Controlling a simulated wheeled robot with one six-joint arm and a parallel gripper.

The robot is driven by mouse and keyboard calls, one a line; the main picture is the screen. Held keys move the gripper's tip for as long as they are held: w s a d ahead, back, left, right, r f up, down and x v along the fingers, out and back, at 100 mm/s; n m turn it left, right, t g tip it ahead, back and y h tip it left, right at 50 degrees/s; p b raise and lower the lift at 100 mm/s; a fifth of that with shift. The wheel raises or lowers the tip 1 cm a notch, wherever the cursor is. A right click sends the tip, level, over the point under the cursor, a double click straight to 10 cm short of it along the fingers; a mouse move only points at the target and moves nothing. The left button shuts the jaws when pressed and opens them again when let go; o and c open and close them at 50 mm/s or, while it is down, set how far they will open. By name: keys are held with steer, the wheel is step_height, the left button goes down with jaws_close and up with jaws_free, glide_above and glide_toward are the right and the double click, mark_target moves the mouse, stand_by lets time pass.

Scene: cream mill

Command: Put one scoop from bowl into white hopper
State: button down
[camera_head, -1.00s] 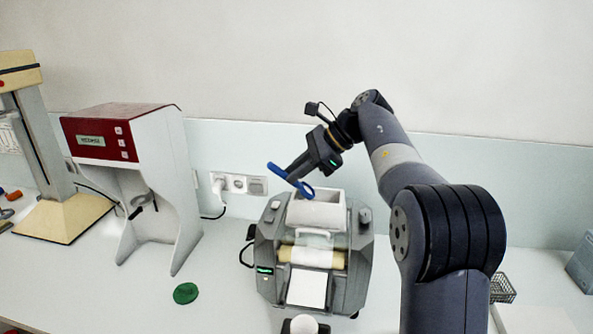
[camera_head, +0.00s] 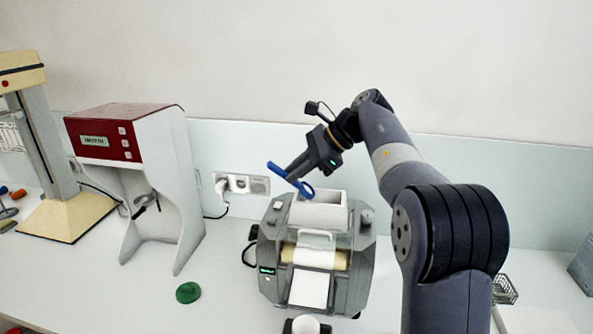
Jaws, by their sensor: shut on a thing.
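My gripper (camera_head: 297,172) is shut on a blue scoop (camera_head: 279,171), which slants down to the right. Its ring-like lower end (camera_head: 305,189) shows over the back left edge of the white hopper (camera_head: 320,213). The hopper is an open white box on top of the grey mill (camera_head: 267,235). I cannot tell whether the scoop holds anything, and the hopper's inside shows only in part. A round white thing in a dark holder (camera_head: 306,325) is cut off at the bottom edge; I cannot tell whether it is the bowl.
A red and white machine (camera_head: 160,170) stands left of the mill, with a tall cream press (camera_head: 60,215) further left. A wire basket (camera_head: 505,290) is at the right. Wall sockets (camera_head: 242,184) are behind.

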steer(key=shift+r+p, duration=0.45)
steer(key=shift+r, duration=2.3)
